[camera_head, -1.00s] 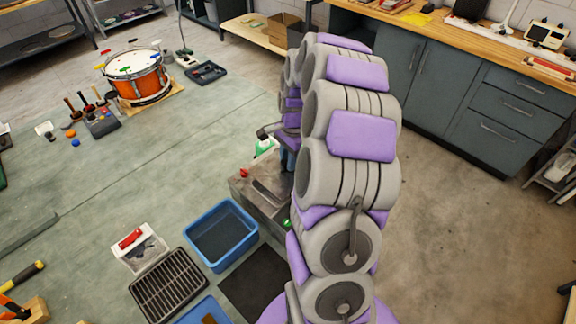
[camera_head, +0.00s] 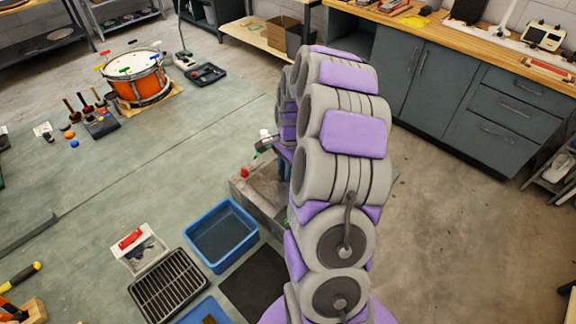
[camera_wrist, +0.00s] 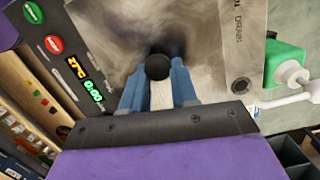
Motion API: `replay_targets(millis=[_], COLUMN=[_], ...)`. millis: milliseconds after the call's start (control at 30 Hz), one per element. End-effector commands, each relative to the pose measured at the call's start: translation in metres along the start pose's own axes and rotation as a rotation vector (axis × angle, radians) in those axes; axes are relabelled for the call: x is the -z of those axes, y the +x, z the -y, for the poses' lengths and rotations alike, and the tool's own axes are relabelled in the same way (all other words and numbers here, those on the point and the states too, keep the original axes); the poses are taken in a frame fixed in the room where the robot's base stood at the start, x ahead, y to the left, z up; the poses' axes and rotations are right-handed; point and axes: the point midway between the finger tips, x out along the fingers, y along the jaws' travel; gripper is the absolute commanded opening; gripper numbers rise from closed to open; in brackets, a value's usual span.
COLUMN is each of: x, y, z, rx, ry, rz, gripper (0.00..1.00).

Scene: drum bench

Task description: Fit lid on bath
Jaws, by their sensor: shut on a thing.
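The bath is a metal box (camera_head: 257,207), partly hidden behind my arm in the head view. In the wrist view its control panel (camera_wrist: 62,62) shows a green button, a red button and a lit display at left; its steel rim (camera_wrist: 240,48) is marked DRAIN at right. My gripper (camera_wrist: 158,78) is over the bath, its blue fingers shut on the lid's black knob (camera_wrist: 157,67). The lid appears as the smeared grey metal (camera_wrist: 195,35) around the knob. I cannot tell whether it rests on the rim. In the head view my arm hides the gripper's tips.
A green object (camera_wrist: 286,62) with a white part is right beside the bath. A blue tub (camera_head: 221,234), a black rack (camera_head: 170,284) and a dark mat (camera_head: 255,283) lie in front. An orange drum (camera_head: 136,76) stands farther back. Cabinets (camera_head: 470,105) line the right.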

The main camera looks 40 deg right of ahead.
Motion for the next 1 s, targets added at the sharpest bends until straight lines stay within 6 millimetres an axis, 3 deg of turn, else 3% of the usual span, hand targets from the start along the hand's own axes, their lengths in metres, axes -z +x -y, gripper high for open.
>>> replay_targets(millis=[133,167,400,767,1000], x=[0.002,0.003,0.006,0.001,0.002], y=[0.002,0.002,0.002,-0.004,-0.048], z=[0.000,0.000,0.001,0.001,0.001], rx=[0.001,0.001,0.000,0.001,0.003], ry=[0.000,0.000,0.000,-0.001,0.000], rz=[0.001,0.002,0.005,0.001,0.001], gripper=[0.00,0.30,0.53,0.54,0.54])
